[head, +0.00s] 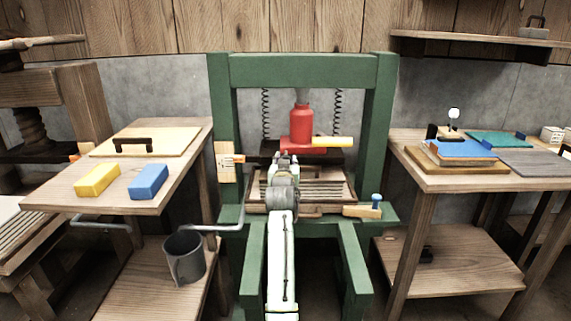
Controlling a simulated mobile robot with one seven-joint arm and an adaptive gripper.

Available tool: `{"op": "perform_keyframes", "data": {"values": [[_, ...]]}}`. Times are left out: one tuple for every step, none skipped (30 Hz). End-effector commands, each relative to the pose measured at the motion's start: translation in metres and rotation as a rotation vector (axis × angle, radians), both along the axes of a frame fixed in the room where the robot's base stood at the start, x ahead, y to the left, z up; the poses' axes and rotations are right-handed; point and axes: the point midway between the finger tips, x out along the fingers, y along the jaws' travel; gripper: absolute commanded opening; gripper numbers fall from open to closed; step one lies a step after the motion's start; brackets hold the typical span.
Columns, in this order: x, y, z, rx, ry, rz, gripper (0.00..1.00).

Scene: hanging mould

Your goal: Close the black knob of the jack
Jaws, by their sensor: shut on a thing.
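The red jack (300,122) stands in the middle of the green press frame (300,70), with a wide red base (296,146). A yellow handle (334,141) sticks out from it to the right. My gripper (286,156) is right in front of the jack's base, on its left part, with my arm reaching straight in from below. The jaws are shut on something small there. The black knob is hidden by my gripper, and it fits what the jaws hold.
A slatted wooden mould (327,192) lies under the jack, behind my arm. The left table holds yellow (97,179) and blue (148,181) blocks. A grey mug (184,258) is lower left. A small wooden piece with a blue knob (376,202) is on the right of the press.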

Motion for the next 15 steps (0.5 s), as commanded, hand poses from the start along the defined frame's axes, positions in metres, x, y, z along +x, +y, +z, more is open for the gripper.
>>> {"op": "perform_keyframes", "data": {"values": [[0.0000,0.0007,-0.0002,0.044,0.000,0.001,0.05],[0.0000,0.0006,-0.0002,0.072,0.000,0.000,0.05],[0.0000,0.0010,-0.0001,0.109,0.001,0.002,0.05],[0.0000,0.0006,-0.0001,0.139,0.000,0.001,0.05],[0.0000,0.0001,-0.0001,0.167,0.001,0.001,0.05],[0.0000,0.0004,-0.0001,0.206,0.001,0.001,0.05],[0.0000,0.0004,-0.0001,0.235,0.000,0.001,0.05],[0.0000,0.0003,-0.0002,0.263,0.001,0.001,0.05],[0.0000,0.0002,-0.0002,0.300,0.001,0.001,0.05],[0.0000,-0.0004,-0.0002,0.328,0.001,0.000,0.05],[0.0000,-0.0005,-0.0002,0.356,0.001,0.001,0.05],[0.0000,0.0000,-0.0002,0.392,0.001,0.001,0.05],[0.0000,-0.0001,-0.0003,0.419,0.001,0.001,0.05],[0.0000,-0.0003,-0.0003,0.445,0.001,0.001,0.05],[0.0000,-0.0005,-0.0003,0.479,0.001,0.001,0.05]]}}
